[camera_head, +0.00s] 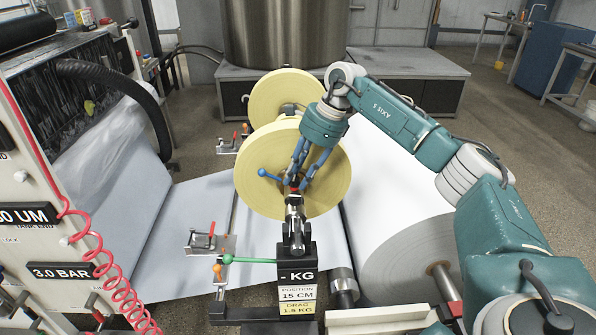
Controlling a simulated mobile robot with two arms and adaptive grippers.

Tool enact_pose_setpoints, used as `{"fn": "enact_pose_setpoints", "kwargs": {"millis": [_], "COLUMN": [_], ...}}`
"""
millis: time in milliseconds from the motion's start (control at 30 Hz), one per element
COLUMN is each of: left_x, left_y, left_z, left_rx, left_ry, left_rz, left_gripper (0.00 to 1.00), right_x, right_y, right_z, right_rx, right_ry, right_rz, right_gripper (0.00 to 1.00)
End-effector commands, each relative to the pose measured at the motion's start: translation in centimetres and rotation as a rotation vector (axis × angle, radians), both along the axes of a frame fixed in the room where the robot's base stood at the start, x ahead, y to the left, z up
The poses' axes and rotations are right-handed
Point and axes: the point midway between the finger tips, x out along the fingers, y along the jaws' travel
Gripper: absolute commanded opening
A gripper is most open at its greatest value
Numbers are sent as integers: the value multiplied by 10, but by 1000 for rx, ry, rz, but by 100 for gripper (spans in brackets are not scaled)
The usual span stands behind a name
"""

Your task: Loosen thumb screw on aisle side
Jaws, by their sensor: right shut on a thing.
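My right gripper (296,183) reaches in from the right, its blue fingers pointing down in front of the near yellow roll (255,185). Its fingertips are shut around a small part with a bit of red showing, at the top of the black and silver stand (295,212). This looks like the thumb screw, mostly hidden by the fingers. A blue ball-ended lever (268,174) sticks out left of the fingertips. My left gripper is not in view.
A second yellow roll (284,92) stands behind. A green ball-ended lever (245,260) and a toggle clamp (208,240) sit lower left. A large white paper roll (405,250) lies to the right, a panel with a red coiled hose (110,280) at left.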

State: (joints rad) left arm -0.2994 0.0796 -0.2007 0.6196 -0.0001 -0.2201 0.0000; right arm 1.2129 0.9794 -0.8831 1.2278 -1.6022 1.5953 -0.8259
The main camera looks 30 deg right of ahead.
Motion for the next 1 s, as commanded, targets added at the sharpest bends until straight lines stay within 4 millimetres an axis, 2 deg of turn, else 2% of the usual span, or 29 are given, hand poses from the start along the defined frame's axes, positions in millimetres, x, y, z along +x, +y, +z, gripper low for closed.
{"fn": "enact_pose_setpoints", "kwargs": {"millis": [33,567,600,667,700,1000], "left_x": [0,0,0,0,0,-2], "left_y": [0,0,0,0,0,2], "left_z": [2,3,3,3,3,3], "left_rx": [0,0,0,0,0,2], "left_ry": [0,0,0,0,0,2], "left_rz": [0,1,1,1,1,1], "left_gripper": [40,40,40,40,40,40], "right_x": [2,2,2,2,1,0], "right_y": [3,4,4,4,4,1], "right_z": [5,4,4,3,3,3], "right_rx": [7,9,9,9,8,3], "right_ry": [-8,-7,-7,-7,-7,-2], "right_rz": [14,43,43,43,43,39], "right_gripper": [1,1,29,41,43,43]}}
